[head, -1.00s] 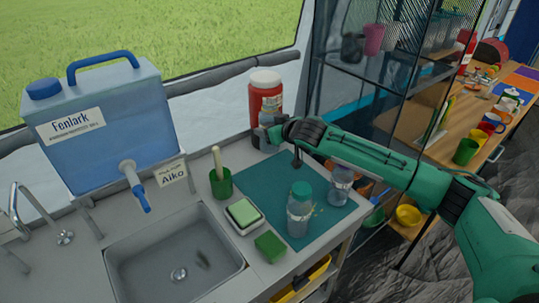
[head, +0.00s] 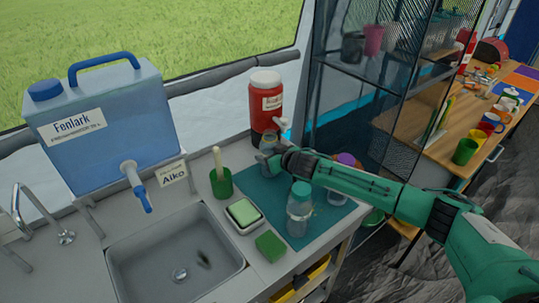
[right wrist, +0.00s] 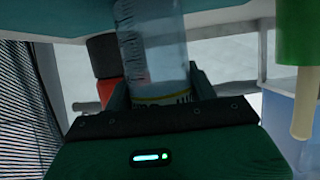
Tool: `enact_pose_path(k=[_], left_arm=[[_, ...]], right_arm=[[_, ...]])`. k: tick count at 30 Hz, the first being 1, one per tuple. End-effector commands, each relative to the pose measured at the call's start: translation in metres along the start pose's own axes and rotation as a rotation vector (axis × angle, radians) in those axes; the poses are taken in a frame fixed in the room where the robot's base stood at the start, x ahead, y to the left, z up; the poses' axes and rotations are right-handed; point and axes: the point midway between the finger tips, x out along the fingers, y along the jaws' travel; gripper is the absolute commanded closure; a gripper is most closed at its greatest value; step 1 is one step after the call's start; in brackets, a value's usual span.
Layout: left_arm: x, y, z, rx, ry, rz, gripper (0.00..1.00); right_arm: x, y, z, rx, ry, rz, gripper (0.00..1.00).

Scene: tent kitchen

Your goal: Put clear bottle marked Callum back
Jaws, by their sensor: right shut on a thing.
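My right gripper (head: 272,165) is at the back edge of the teal mat, in front of the red dispenser. It is shut on a clear bottle (head: 268,143), partly hidden by the gripper. In the right wrist view the clear bottle (right wrist: 155,45) stands between the fingers, with a pale and yellow label low on it whose name I cannot read. A clear bottle with a green lid (head: 300,210) stands on the teal mat (head: 268,208). A purple-lidded bottle (head: 346,160) is mostly hidden behind my right arm. My left gripper is not in view.
The red dispenser (head: 265,105) stands behind my right gripper. The sink (head: 170,245) and blue Fenlark water container (head: 105,130) are further left.

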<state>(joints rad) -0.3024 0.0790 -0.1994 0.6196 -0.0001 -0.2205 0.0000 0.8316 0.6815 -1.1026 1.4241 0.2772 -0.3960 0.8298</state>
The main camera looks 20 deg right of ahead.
Motion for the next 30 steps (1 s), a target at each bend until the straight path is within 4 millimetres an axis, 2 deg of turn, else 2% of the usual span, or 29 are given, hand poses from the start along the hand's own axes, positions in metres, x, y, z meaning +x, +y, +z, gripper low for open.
enact_pose_path(k=[2, 3, 6, 15, 19, 23, 30], left_arm=[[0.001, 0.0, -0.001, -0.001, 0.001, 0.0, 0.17], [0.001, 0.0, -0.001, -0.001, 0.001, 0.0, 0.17], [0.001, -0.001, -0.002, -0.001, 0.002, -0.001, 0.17], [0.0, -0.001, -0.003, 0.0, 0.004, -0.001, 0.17], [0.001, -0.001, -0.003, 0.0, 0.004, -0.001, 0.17], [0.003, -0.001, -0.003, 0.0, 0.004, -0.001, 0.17], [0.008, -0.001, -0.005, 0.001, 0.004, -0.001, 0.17]], right_arm=[[0.001, 0.0, 0.002, 0.001, 0.0, 0.0, 0.69], [0.001, 0.0, 0.002, 0.001, 0.0, 0.0, 0.39], [0.001, 0.0, 0.002, 0.0, 0.0, 0.0, 0.21], [0.0, 0.0, 0.0, 0.0, 0.0, 0.0, 0.21], [-0.006, 0.001, 0.001, 0.0, -0.001, 0.001, 0.21], [-0.023, 0.001, 0.001, 0.001, -0.001, 0.0, 0.21], [-0.065, 0.0, 0.001, -0.001, 0.0, -0.001, 0.21]])
